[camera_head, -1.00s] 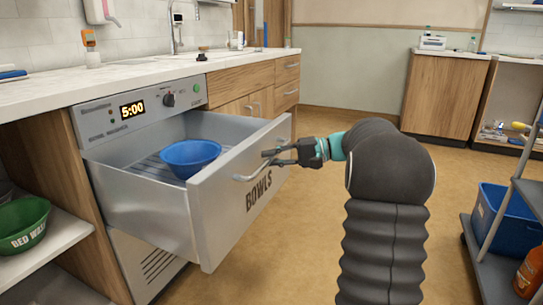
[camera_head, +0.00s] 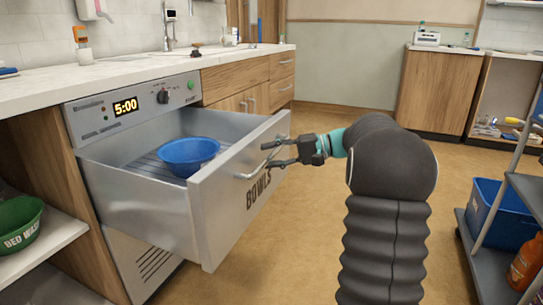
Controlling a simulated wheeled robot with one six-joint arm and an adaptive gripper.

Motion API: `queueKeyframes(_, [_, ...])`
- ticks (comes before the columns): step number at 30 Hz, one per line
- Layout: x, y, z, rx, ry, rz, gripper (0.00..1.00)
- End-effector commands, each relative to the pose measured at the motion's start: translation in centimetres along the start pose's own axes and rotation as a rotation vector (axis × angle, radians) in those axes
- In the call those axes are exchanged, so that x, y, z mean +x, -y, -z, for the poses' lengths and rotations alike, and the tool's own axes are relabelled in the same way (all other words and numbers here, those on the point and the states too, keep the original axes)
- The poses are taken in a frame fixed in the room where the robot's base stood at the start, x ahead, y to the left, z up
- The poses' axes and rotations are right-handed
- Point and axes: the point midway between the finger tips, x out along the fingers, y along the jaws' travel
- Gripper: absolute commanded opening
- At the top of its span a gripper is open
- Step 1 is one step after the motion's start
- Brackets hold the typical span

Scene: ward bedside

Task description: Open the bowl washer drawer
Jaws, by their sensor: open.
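The bowl washer drawer (camera_head: 222,205) is pulled well out of the washer, its front marked BOWLS. A blue bowl (camera_head: 188,152) sits upright inside on the drawer's rack. The drawer's curved metal handle (camera_head: 244,174) is on the front panel. My gripper (camera_head: 272,155) is open at the right of the drawer front, its fingers pointing left toward the handle. The fingertips overlap the handle's far end in the picture; I cannot tell whether they touch it. The washer panel (camera_head: 135,106) shows 5:00.
A green bowl (camera_head: 20,222) stands on an open shelf at the left. A grey cart (camera_head: 490,262) with a blue bin (camera_head: 502,212) and an orange bottle (camera_head: 526,262) is at the right. The floor (camera_head: 285,240) in front of the drawer is clear.

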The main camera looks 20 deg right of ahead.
Motion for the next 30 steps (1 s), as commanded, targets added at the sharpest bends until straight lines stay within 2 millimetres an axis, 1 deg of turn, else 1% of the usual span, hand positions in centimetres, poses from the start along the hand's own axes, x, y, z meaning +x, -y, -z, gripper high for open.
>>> queueKeyframes(5, [-1.1,0.0,0.1,-0.001,-0.002,0.001,0.41])
queueKeyframes(8, [-2.7,0.0,0.1,0.000,-0.004,0.001,0.41])
queueKeyframes(15, [-7.5,-0.1,0.1,0.000,-0.003,0.000,0.41])
queueKeyframes(21, [-10.5,0.0,0.1,0.000,-0.001,0.001,0.41])
queueKeyframes(25, [-11.5,0.0,0.0,0.000,0.000,0.000,0.41])
queueKeyframes(30, [-12.0,0.0,0.0,0.000,0.001,0.000,0.41])
